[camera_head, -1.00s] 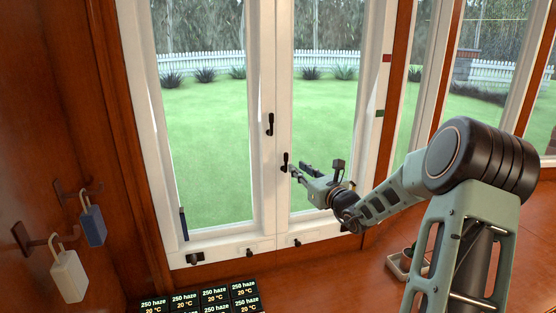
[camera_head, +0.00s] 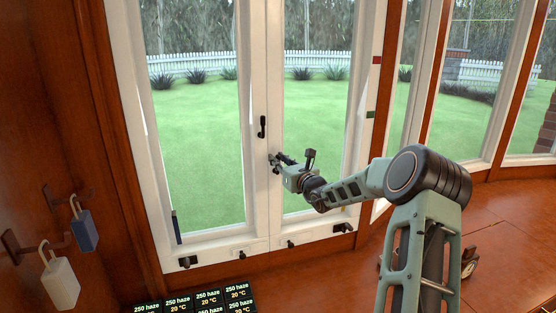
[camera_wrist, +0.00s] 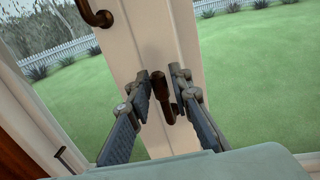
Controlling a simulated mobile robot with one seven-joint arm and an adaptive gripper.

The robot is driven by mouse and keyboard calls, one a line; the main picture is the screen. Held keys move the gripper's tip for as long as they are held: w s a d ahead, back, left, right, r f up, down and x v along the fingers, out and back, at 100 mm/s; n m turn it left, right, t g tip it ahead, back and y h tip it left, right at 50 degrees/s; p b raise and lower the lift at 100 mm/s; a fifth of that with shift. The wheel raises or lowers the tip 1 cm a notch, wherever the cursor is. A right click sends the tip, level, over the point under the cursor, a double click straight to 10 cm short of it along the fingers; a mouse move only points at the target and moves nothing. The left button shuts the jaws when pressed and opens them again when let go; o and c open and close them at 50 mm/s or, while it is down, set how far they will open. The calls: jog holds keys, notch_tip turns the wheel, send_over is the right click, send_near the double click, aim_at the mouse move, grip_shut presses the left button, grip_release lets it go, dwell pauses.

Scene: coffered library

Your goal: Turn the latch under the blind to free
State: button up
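The white window has two dark latches on its middle post. The upper latch (camera_head: 262,127) stands upright and free; it also shows at the top left of the wrist view (camera_wrist: 97,14). The lower latch (camera_wrist: 160,85) is between my fingers in the wrist view, with its hooked lower end near the right finger. My gripper (camera_wrist: 162,82) is open, its fingers on either side of this latch with a small gap showing. In the head view my gripper (camera_head: 278,160) mostly hides the lower latch. No blind is visible.
Small dark fittings (camera_head: 240,253) line the bottom rail. A red tag (camera_head: 376,60) and a green tag (camera_head: 370,114) are on the right frame. Padlocks, one blue (camera_head: 84,231) and one pale (camera_head: 60,283), hang at left. Display tiles (camera_head: 208,297) sit below.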

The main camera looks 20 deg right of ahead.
jog(key=shift+c, duration=0.5)
grip_shut()
